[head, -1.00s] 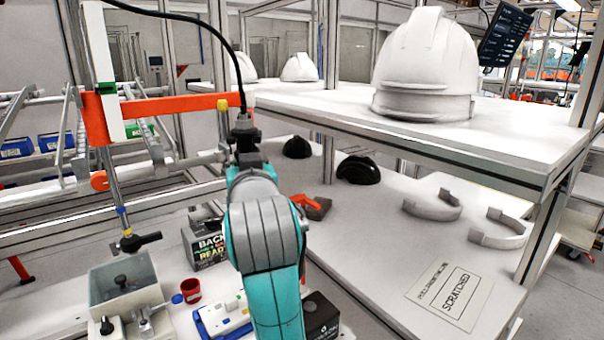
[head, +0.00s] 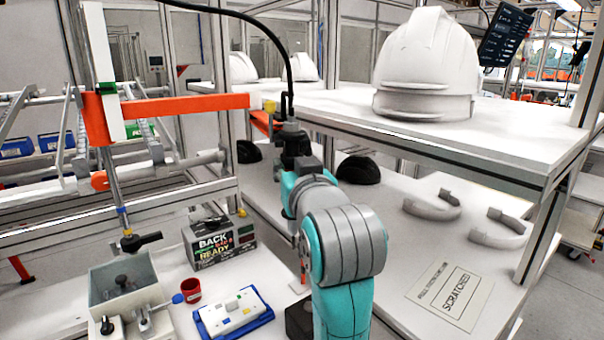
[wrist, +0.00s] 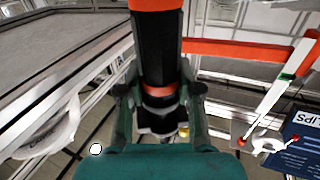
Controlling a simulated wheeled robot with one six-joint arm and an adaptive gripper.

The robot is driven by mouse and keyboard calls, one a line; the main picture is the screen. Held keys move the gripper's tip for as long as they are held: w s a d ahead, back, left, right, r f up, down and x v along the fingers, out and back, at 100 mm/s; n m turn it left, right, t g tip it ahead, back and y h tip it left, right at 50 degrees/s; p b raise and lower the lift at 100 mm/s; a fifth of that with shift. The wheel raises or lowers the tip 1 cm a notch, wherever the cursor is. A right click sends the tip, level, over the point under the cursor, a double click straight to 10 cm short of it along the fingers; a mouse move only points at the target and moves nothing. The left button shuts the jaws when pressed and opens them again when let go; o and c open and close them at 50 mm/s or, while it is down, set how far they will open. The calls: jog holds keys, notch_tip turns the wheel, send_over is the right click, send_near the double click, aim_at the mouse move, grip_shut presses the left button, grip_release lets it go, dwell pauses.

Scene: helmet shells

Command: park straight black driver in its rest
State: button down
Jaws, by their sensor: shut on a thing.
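My gripper (wrist: 160,97) is shut on the straight black driver (wrist: 158,55) in the wrist view. The driver is a black cylinder with an orange band near the fingers and an orange part at the top edge. In the head view my gripper (head: 290,138) is beyond my teal arm, near the right end of an orange bar (head: 185,105), and a black cable runs up from it. My arm hides most of the grip there. The orange bar also crosses the right of the wrist view (wrist: 240,49). I cannot pick out the rest with certainty.
A shelf (head: 340,110) with white helmets (head: 425,60) stands at the right. Below it lie black shells (head: 358,170), pale bands (head: 432,206) and a "SCRATCHED" sign (head: 455,293). The front bench holds a grey box (head: 125,285), a red cup (head: 191,290) and a dark sign box (head: 218,243).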

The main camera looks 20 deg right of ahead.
dwell(0.4)
jog(key=w+d, duration=0.3)
jog(key=w, duration=0.2)
jog(key=shift+w+d, duration=0.2)
jog(key=shift+d, duration=0.05)
dwell(0.4)
grip_release()
dwell(0.3)
jog(key=s, duration=1.1)
jog(key=shift+a, duration=0.3)
dwell(0.4)
